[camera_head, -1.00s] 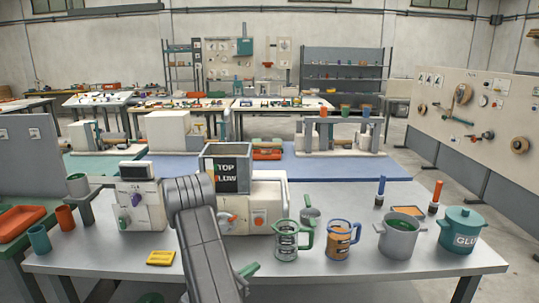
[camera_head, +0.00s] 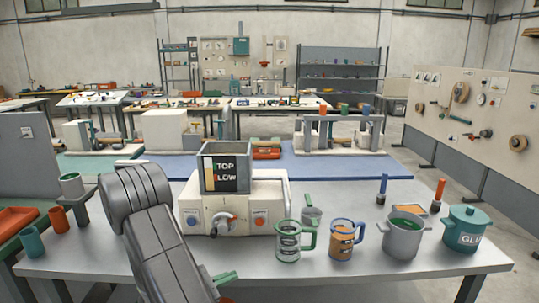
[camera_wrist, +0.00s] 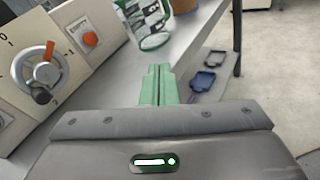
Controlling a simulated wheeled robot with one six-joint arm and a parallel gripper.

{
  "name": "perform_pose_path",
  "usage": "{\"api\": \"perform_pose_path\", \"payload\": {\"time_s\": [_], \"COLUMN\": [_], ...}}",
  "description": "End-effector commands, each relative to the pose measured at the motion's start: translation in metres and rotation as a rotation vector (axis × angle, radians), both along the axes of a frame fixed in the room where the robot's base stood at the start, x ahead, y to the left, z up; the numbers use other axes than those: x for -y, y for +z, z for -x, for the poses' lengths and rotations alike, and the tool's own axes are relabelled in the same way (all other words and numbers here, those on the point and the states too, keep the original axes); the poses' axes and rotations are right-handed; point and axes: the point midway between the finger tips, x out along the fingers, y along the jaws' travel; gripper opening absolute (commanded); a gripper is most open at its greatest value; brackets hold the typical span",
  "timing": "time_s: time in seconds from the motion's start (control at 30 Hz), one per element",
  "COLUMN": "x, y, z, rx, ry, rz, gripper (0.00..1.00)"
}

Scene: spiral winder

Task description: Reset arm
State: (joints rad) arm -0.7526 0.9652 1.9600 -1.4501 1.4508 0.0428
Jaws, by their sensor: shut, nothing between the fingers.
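My gripper (camera_wrist: 158,86) has green fingers pressed together with nothing between them. In the head view, the green fingers (camera_head: 226,278) show low beside my arm, at the front edge of the bench. My gripper is apart from the machine. My arm hides part of the bench to the machine's left.
To the right on the bench (camera_head: 290,273) stand a green-handled mug (camera_head: 288,240), a blue-handled mug (camera_head: 341,242), a grey pot (camera_head: 402,238) and a teal GLUE pot (camera_head: 466,230). Teal and brown cups stand at the left. Dark blue trays (camera_wrist: 203,80) lie below the bench edge.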

Motion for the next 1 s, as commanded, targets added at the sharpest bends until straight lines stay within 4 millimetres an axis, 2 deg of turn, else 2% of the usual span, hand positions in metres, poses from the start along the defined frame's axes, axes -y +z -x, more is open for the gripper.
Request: {"api": "perform_pose_path", "payload": {"time_s": [0.2,0.63,1.0], "x": [-0.001,0.002,0.032], "y": [0.003,0.007,0.043], "z": [0.002,0.002,0.003], "rx": [0.021,0.024,0.055], "ry": [-0.026,-0.034,-0.113], "rz": [-0.058,-0.064,-0.104], "gripper": [0.00,0.00,0.00]}}
